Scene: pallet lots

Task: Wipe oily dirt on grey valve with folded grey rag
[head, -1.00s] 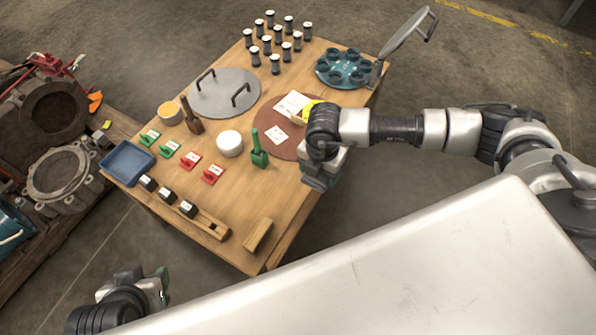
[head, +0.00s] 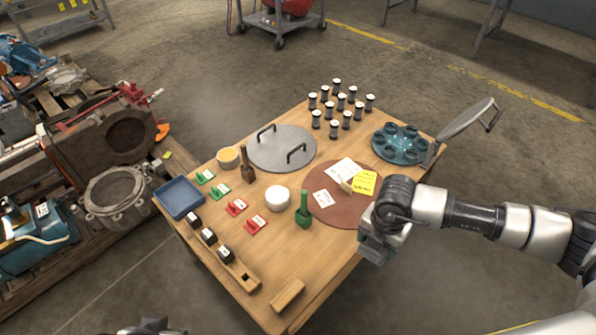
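I cannot make out a folded grey rag in the head view. A grey round flanged part (head: 115,195), perhaps the grey valve, lies on the pallet at the left; no oily dirt can be told on it at this size. My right gripper (head: 376,250) hangs at the right front edge of the wooden table, by the brown round mat; its fingers are too hidden to read. My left gripper (head: 150,328) just shows at the bottom edge, mostly cut off, far from the pallet parts.
The wooden table (head: 275,235) holds a blue tray (head: 180,198), a grey lid with handles (head: 280,150), the brown mat (head: 345,212), a teal round holder (head: 398,149) and several dark-sided cylinders. The pallet at left is crowded with machine parts.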

